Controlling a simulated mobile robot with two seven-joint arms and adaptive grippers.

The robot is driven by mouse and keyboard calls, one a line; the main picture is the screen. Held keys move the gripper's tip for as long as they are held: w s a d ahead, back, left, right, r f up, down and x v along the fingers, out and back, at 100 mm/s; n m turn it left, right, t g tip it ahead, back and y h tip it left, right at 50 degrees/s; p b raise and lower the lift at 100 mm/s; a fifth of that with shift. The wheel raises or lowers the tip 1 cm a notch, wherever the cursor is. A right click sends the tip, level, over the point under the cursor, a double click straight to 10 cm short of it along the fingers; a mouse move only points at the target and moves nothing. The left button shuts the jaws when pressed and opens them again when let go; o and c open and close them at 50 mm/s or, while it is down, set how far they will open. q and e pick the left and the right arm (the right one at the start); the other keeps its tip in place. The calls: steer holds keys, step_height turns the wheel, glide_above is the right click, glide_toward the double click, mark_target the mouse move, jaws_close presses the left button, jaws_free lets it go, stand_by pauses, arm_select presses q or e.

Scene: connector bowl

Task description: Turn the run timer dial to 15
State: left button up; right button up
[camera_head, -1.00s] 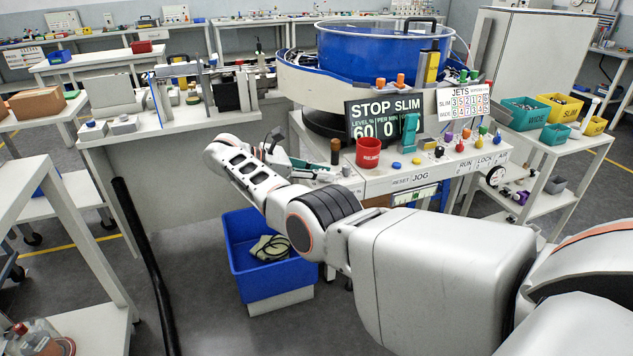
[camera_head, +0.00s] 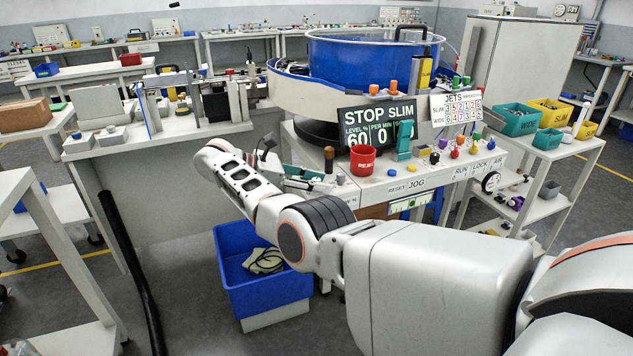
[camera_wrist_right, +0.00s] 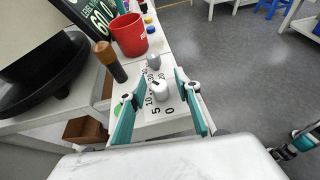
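The run timer dial (camera_wrist_right: 160,91) is a pale round knob on a white scale plate with printed numbers, including 0, 5 and 10, in the right wrist view. A dark mark shows on the knob's upper left; its exact reading is too small to tell. My right gripper (camera_wrist_right: 160,78) is open, with one teal finger on each side of the dial. I cannot tell whether they touch it. In the head view my right gripper (camera_head: 308,176) is over the console's left end, and the dial cannot be made out. What looks like my left gripper (camera_wrist_right: 303,142) shows at the wrist view's right edge.
A red cup (camera_head: 362,160) and a brown-topped post (camera_head: 329,158) stand close to the right gripper. A grey knob (camera_wrist_right: 153,61) sits near the dial. The display (camera_head: 378,124) reads STOP SLIM, 60 and 0. A blue bin (camera_head: 262,291) stands on the floor below.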

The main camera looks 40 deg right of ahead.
mark_target(316, 179)
steer(key=shift+r, duration=0.1)
step_height(316, 179, up, 10)
steer(key=shift+f, duration=0.1)
arm_select(q)
steer(key=shift+s+f, duration=0.15)
steer(key=shift+s, duration=0.05)
stand_by(0.3)
steer(key=shift+a, duration=0.15)
arm_select(e)
steer(key=shift+w+a, duration=0.1)
steer(key=shift+a, duration=0.05)
